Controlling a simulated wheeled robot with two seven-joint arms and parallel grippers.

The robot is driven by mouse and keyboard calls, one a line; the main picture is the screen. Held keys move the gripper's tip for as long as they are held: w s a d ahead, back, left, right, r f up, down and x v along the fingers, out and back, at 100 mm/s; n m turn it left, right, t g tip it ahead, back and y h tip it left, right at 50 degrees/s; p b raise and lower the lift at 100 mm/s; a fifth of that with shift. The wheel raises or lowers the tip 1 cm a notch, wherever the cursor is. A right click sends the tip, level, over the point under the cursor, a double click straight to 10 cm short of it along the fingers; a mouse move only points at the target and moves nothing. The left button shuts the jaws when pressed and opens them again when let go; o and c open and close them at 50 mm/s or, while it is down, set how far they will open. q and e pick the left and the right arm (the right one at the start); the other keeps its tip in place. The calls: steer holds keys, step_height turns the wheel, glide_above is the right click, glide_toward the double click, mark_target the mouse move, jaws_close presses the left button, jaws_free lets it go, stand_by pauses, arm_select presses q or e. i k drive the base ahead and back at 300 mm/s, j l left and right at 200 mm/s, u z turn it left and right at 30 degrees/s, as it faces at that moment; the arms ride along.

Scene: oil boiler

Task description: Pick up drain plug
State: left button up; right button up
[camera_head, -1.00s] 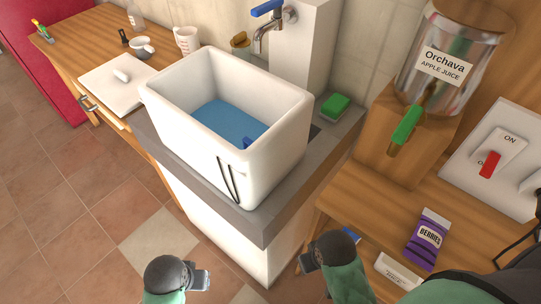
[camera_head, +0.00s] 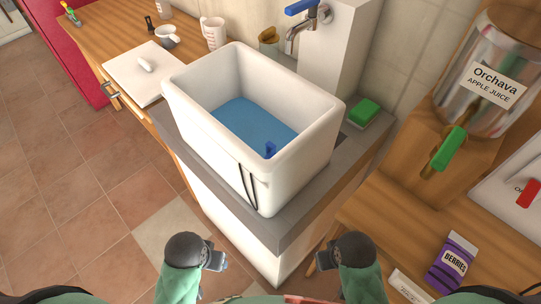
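A white basin (camera_head: 217,147) sits on a grey counter, with blue water (camera_head: 240,117) inside. A small blue piece (camera_head: 270,149) stands at the basin's inner right side; I cannot tell for sure whether it is the drain plug. A dark cord loop (camera_head: 247,187) hangs down the basin's front outer wall. My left gripper (camera_head: 216,258) and my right gripper (camera_head: 328,257) are both low in front of the counter, apart from the basin. I see nothing held in either, and their finger opening is too small to judge.
A blue-handled tap (camera_head: 301,30) is behind the basin. A green sponge (camera_head: 364,112) lies on the grey counter (camera_head: 300,230). A juice dispenser (camera_head: 485,75) and a purple berries packet (camera_head: 452,262) are at right. A wooden table with a white board (camera_head: 146,88) is at left.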

mark_target(269, 145)
steer(key=k+j+z, duration=0.1)
steer(key=k, duration=0.3)
steer(key=k+j+z, duration=0.1)
steer(key=k+j, duration=0.15)
steer(key=k, duration=0.15)
steer(key=k+j+z, duration=0.1)
steer(key=k, duration=0.3)
